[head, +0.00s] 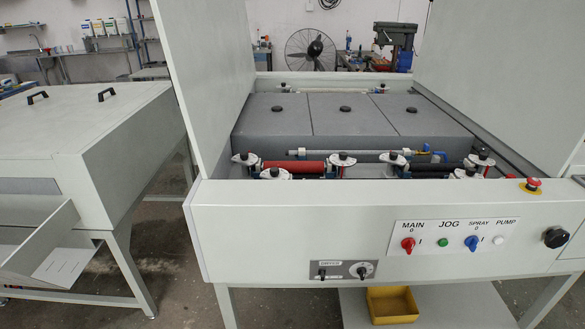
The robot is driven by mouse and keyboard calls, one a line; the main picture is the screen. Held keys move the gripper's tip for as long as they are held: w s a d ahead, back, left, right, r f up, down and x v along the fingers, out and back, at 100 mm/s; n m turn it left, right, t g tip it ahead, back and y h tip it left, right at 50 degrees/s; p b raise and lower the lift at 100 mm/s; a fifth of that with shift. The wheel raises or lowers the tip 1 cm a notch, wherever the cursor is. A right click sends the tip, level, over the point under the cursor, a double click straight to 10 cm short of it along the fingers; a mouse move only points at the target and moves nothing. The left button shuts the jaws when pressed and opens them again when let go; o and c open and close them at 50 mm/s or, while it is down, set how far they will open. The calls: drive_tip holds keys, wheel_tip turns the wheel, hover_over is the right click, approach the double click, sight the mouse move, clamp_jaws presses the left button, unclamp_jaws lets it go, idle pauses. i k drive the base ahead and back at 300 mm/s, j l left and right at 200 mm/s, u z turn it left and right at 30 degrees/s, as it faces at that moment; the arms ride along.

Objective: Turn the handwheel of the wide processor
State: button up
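The wide processor (300,225) stands in front of me with its lid raised. The handwheel, a black round knob (556,237), sits at the right end of its pale front panel, right of the switch plate. Part of its rim stands out from the panel. My gripper is not in view, so nothing of mine is seen touching the handwheel.
The switch plate (453,226) holds a red knob (408,244), a green button (443,243), a blue knob (472,243) and a white button. A red emergency stop (533,184) tops the right edge. A yellow bin (392,305) sits below. Another machine (90,130) stands left.

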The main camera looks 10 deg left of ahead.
sight(555, 239)
drive_tip(key=i+l+z, duration=0.2)
drive_tip(key=i+l, duration=0.25)
drive_tip(key=i+l+z, duration=0.2)
drive_tip(key=i+l, duration=0.15)
drive_tip(key=i, duration=0.35)
